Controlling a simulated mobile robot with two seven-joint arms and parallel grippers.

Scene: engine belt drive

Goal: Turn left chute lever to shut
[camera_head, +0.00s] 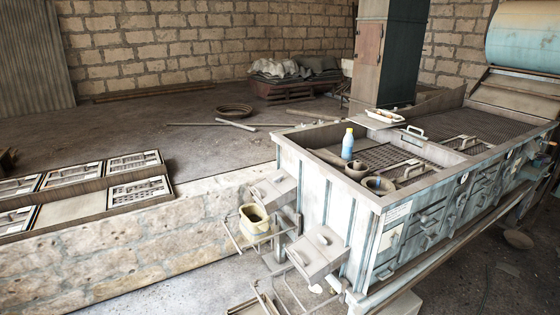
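A pale, worn machine (340,215) stands at the right. Two box-shaped chutes stick out from its near left end: a left one (272,190) and a right one (318,250). A small dark knob shows on the top of each chute, but I cannot make out a lever or whether either chute is open or shut. A cream pail (254,217) sits on a wire rack below the left chute. Neither of my grippers is in view.
On the machine's top stand a blue bottle (347,145) with a yellow cap, small pots (357,169) and handled grates (403,168). A low stone wall (150,255) with framed grates runs along the left. Open floor lies behind it.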

